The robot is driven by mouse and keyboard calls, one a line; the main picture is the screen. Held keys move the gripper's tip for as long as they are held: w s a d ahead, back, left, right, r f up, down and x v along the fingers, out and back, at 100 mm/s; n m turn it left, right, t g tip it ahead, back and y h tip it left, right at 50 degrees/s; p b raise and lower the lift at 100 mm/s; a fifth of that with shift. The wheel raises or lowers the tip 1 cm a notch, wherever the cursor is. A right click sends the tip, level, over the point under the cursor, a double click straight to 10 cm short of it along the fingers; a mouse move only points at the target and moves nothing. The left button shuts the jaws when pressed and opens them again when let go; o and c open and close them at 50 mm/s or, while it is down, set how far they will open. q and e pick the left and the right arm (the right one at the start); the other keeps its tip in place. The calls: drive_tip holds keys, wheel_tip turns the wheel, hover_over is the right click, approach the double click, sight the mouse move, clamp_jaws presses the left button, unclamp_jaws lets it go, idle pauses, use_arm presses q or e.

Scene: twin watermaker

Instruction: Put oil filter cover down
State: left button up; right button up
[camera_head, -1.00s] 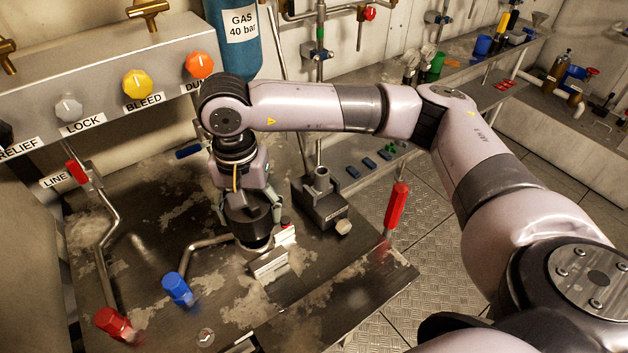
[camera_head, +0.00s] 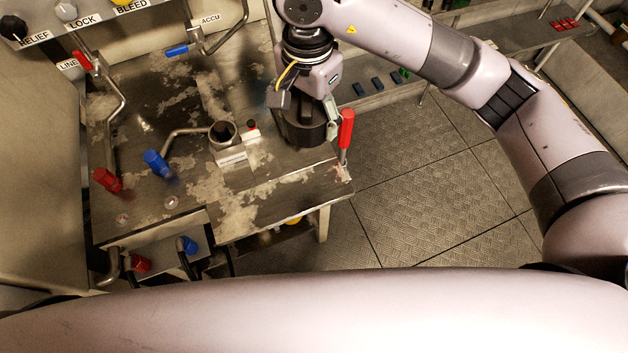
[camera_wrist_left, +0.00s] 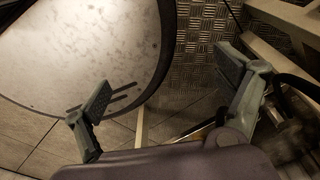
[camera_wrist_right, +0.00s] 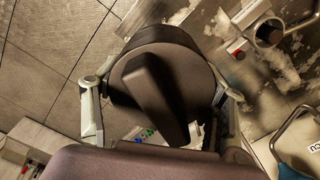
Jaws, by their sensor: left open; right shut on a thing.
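The oil filter cover (camera_head: 303,128), a dark round cap, is at the right edge of the metal bench. In the right wrist view the cover (camera_wrist_right: 160,85) shows its thick bar handle. My right gripper (camera_head: 305,108) is shut on it, with a finger on each side of the cap in the wrist view. I cannot tell whether the cover touches the bench. The filter housing (camera_head: 222,133) stands open-topped to the left of the cover. My left gripper (camera_wrist_left: 165,88) is open and empty in the left wrist view, and out of the head view.
A red-handled lever (camera_head: 346,130) stands close to the right of the cover. Blue (camera_head: 156,163) and red (camera_head: 106,180) valve handles are at the bench's left. Floor plates lie right of the bench.

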drive_tip(key=p, duration=0.1)
hover_over(307, 177)
wheel_tip(307, 177, down, 8)
wheel_tip(307, 177, down, 7)
drive_tip(key=shift+d+r+p, duration=0.1)
drive_tip(key=shift+p, duration=0.75)
drive_tip(key=shift+f, duration=0.7)
wheel_tip(307, 177, down, 3)
drive_tip(key=shift+f+p, duration=0.2)
drive_tip(key=shift+p, duration=0.2)
use_arm(q)
drive_tip(key=a+r, duration=0.2)
drive_tip(key=r, duration=0.1)
drive_tip(key=shift+a+r, duration=0.2)
drive_tip(key=shift+a, duration=0.1)
use_arm(e)
drive_tip(key=shift+f, duration=0.15)
